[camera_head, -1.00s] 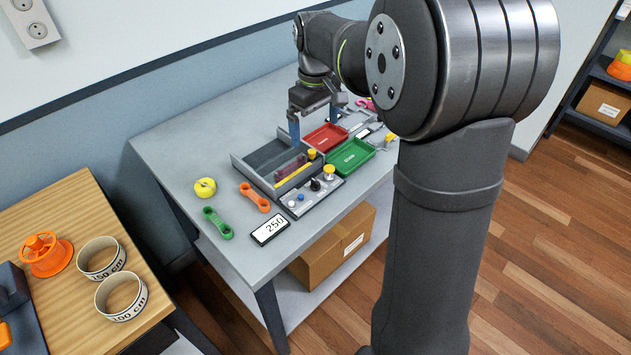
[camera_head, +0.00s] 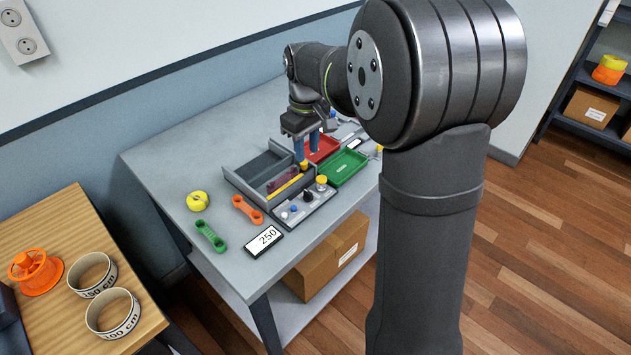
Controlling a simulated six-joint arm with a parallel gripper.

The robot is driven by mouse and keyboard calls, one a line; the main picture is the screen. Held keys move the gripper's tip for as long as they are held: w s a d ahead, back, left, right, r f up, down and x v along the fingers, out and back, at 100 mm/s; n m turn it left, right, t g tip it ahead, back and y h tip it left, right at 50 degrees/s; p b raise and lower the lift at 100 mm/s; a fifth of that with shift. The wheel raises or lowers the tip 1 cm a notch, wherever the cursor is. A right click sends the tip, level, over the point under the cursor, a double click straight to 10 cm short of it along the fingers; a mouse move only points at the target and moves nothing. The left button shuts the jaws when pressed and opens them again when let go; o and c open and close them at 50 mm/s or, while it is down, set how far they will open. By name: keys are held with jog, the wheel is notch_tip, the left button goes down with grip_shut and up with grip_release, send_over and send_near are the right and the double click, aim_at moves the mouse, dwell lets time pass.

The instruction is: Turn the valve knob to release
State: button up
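A small control panel (camera_head: 300,209) on the grey table carries a black knob (camera_head: 308,195), a yellow-topped knob (camera_head: 321,182), a blue button (camera_head: 294,209) and a pale button (camera_head: 284,215). No readable label shows which one is the valve knob, and its setting is too small to read. My gripper (camera_head: 307,150) points down behind the panel, near another small yellow-topped part (camera_head: 303,165). Its two fingers show close together. I cannot tell whether they touch that part or hold anything.
A grey divided tray (camera_head: 240,180) adjoins the panel. A red tray (camera_head: 325,150) and a green tray (camera_head: 347,167) lie to the right. A display reading 250 (camera_head: 264,241), an orange link (camera_head: 247,210), a green link (camera_head: 210,236) and a yellow roll (camera_head: 198,201) lie to the left.

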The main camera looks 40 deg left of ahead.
aim_at(308, 192)
notch_tip(308, 192, down, 14)
jog(key=shift+f, duration=0.1)
dwell(0.4)
grip_shut()
